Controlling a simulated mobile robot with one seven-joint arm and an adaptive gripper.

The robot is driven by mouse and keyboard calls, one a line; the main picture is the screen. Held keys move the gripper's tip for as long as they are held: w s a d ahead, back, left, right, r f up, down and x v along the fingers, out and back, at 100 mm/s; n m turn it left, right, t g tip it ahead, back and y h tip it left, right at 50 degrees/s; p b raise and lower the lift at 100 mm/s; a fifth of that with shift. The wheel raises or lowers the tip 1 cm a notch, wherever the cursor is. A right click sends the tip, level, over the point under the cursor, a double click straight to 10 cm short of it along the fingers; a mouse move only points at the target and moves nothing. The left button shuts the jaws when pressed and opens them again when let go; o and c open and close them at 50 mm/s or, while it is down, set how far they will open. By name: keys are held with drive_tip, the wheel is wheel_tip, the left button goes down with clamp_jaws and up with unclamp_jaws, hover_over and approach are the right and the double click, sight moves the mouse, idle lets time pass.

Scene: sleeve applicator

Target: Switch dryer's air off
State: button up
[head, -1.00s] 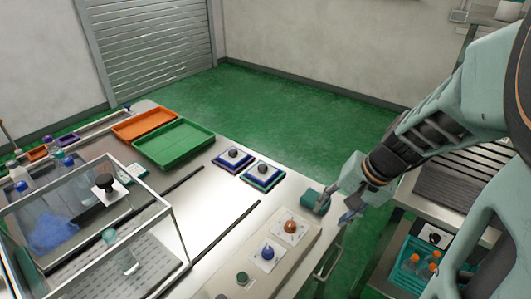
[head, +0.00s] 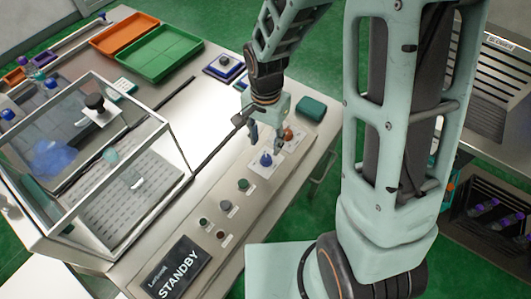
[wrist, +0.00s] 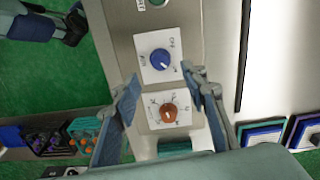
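A blue knob (head: 266,159) on a white plate sits on the control panel (head: 205,250). In the wrist view the blue knob (wrist: 160,58) has lettering around it that is too small to read surely, and a light pointer mark. An orange knob (head: 288,134) with a dial scale is beside it; it also shows in the wrist view (wrist: 168,112). My gripper (head: 267,150) is over these two knobs, pointing down. In the wrist view my gripper (wrist: 162,73) is open and empty, its fingers on either side of the knobs and apart from them.
Several small buttons (head: 225,205) and a display reading STANDBY (head: 178,272) are along the panel. A teal block (head: 311,108) stands behind the orange knob. A clear-walled enclosure (head: 165,140) stands at left. Green (head: 160,53) and orange (head: 122,34) trays lie at the back.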

sight(266, 158)
wheel_tip(266, 158, down, 8)
drive_tip(key=shift+r, duration=0.15)
idle(0.4)
clamp_jaws()
